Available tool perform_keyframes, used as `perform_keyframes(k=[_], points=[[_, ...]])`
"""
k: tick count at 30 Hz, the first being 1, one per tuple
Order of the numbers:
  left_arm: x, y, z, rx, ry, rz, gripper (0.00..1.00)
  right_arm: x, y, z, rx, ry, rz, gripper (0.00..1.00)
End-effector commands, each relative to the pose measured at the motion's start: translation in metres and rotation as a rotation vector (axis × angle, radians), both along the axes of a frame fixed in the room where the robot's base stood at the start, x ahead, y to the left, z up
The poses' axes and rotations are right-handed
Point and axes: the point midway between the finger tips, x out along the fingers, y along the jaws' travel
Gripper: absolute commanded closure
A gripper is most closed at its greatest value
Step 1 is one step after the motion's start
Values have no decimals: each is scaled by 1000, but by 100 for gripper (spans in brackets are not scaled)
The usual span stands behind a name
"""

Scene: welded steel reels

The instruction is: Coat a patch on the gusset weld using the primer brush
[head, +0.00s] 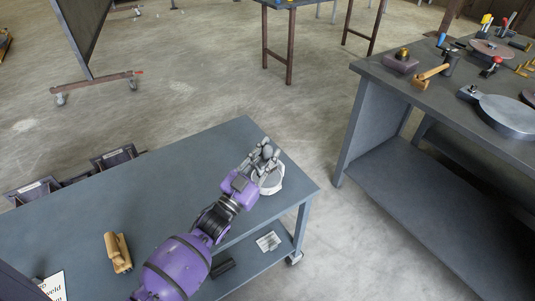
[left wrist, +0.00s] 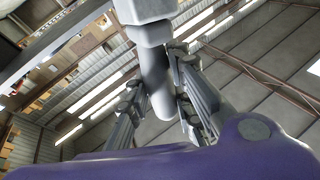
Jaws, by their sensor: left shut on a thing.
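My left gripper (head: 266,155) is over the far right corner of the grey table. In the left wrist view its fingers (left wrist: 160,100) are shut on a pale grey cylindrical handle (left wrist: 157,80) with a wider blocky end (left wrist: 145,12). This may be the primer brush; its bristles cannot be made out. A white round thing (head: 272,182) shows just beside and below the gripper, partly hidden by it; I cannot tell whether they touch. I cannot pick out the gusset weld. My right gripper is not in view.
A tan wooden piece (head: 117,253) and a printed sheet (head: 55,287) lie on the grey table (head: 190,165), whose middle is clear. Dark bins (head: 113,157) hang at its far left edge. A bench (head: 395,85) with tools stands to the right across a floor gap.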

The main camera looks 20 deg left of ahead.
Motion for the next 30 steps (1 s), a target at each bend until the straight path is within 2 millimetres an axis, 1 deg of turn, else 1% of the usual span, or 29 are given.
perform_keyframes(k=[6, 10, 30], points=[[0, 0, -1, 0, -1, 0, 100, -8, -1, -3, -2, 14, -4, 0], [0, 0, -3, 0, 0, 0, 100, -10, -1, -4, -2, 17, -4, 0], [0, 0, -11, 0, -1, 0, 100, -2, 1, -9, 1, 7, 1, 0]])
